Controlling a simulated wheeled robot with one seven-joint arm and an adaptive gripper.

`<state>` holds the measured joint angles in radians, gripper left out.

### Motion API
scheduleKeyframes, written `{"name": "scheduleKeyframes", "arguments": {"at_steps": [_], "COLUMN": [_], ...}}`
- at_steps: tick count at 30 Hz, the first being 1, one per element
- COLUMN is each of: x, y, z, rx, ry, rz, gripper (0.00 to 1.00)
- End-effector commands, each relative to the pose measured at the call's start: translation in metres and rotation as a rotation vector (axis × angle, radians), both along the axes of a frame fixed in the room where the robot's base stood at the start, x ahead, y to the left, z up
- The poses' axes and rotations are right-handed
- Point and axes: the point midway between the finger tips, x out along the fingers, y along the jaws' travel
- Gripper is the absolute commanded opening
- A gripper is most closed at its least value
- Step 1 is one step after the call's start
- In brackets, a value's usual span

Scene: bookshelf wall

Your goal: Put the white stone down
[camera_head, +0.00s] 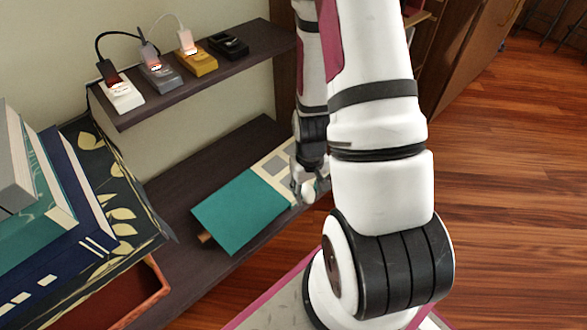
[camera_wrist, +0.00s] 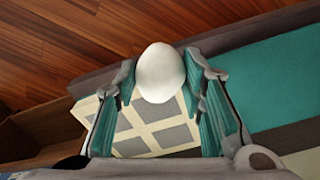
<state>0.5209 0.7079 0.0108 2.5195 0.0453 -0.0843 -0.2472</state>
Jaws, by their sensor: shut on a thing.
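The white stone (camera_wrist: 160,73) is a smooth, egg-shaped thing held between the fingertips of my gripper (camera_wrist: 161,82) in the wrist view. My gripper is shut on it. In the head view my gripper (camera_head: 303,190) is over the lower shelf, and the stone (camera_head: 308,187) shows small and pale at its tips. Below the stone is a cream board with grey squares (camera_wrist: 175,136), beside a teal panel (camera_wrist: 280,75). Whether the stone touches the board cannot be told.
The lower dark shelf (camera_head: 170,205) holds the teal panel (camera_head: 240,212). An upper shelf (camera_head: 135,114) above carries several small charging devices with cables. Stacked books (camera_head: 75,190) stand at the left. Wooden floor (camera_head: 500,200) is clear at the right.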

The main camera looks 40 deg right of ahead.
Motion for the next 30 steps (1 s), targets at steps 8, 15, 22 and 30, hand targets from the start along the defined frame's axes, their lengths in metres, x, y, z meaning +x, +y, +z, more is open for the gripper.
{"name": "scheduleKeyframes", "arguments": {"at_steps": [8, 15, 22, 30], "x": [0.046, 0.096, 0.127, 0.139], "y": [-0.025, -0.053, -0.070, -0.077], "z": [-0.007, -0.013, -0.016, -0.021], "rx": [-0.003, -0.002, -0.002, 0.000], "ry": [-0.006, -0.004, -0.002, 0.000], "rz": [0.000, 0.000, 0.000, -0.001], "gripper": [0.04, 0.04, 0.04, 0.04]}}
